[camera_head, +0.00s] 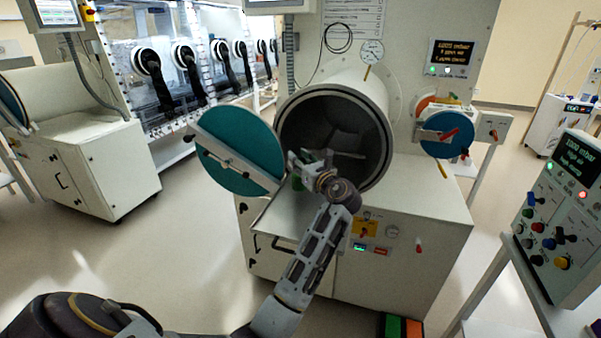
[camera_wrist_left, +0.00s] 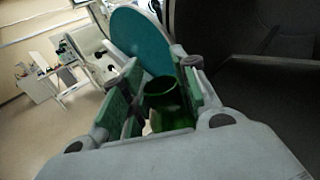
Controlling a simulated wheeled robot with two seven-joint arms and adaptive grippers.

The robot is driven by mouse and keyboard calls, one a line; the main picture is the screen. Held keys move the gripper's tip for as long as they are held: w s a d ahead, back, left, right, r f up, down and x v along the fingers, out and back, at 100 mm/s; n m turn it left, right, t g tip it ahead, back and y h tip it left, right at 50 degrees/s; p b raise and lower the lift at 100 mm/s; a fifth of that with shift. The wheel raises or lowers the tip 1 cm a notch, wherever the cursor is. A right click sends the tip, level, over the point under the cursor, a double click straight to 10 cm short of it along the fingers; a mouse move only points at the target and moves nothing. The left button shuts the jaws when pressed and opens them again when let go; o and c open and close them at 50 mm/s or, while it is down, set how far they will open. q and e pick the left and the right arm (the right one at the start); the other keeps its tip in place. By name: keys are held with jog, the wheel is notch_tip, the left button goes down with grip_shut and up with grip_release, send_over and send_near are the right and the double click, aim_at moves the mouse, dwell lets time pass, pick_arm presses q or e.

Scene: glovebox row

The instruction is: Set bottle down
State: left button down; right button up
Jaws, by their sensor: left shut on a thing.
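A green bottle (camera_wrist_left: 166,104) stands between the fingers of my left gripper (camera_wrist_left: 160,92) in the left wrist view. The gripper is shut on it. In the head view my left gripper (camera_head: 305,168) is at the mouth of the round antechamber (camera_head: 338,90), and only a bit of green shows at its fingers. The chamber's round teal door (camera_head: 240,145) is swung open to the left. A metal tray (camera_head: 285,222) sticks out below the opening, partly behind my arm. Whether the bottle touches the tray or chamber floor cannot be seen. My right gripper is not in view.
The open door stands close to the left of my gripper. A small port with a blue lid (camera_head: 446,134) is on the right of the cabinet. A control console (camera_head: 568,215) stands at the far right. The floor at left is clear.

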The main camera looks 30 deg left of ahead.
pick_arm(q)
jog(key=shift+f, duration=1.95)
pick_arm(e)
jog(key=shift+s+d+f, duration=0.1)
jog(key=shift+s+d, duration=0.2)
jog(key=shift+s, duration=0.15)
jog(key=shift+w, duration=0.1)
